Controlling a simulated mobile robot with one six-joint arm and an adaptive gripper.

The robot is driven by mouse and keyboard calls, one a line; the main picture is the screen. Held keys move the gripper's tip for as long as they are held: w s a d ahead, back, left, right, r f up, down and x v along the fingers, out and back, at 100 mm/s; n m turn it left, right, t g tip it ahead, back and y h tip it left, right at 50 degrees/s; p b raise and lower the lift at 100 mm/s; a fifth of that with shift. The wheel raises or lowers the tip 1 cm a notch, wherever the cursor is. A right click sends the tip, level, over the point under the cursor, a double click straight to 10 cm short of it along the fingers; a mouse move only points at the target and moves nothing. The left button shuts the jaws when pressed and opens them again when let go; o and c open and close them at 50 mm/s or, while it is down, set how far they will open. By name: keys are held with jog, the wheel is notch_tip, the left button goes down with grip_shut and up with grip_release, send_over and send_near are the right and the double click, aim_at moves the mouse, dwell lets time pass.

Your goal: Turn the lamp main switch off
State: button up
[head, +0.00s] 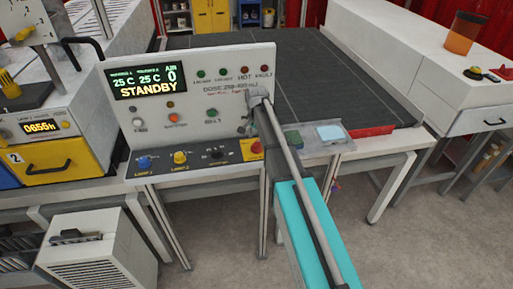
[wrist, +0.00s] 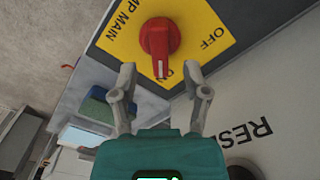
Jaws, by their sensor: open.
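The lamp main switch (wrist: 160,40) is a red rotary knob on a yellow plate (wrist: 120,48) marked LAMP MAIN, OFF and ON. Its white pointer line faces the ON mark, which the knob partly covers; OFF is to the upper right in the wrist view. In the head view the red knob (head: 256,147) shows at the panel's lower right, partly behind my arm. My gripper (wrist: 161,72) is open, with one finger to each side of the knob's pointer end. Nothing is held between the fingers. I cannot tell whether they touch the knob.
The control panel (head: 165,62) has a display (head: 146,80) reading STANDBY, with lamps and buttons. A blue knob (head: 144,162) and a yellow knob (head: 180,157) sit along its lower strip. A dark conveyor bed (head: 300,60) lies behind. A tray (head: 307,137) stands right of the panel.

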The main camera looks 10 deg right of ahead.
aim_at(257, 142)
jog(key=shift+f+b, duration=1.6)
jog(key=shift+f, duration=0.3)
jog(key=shift+c, duration=0.3)
grip_shut()
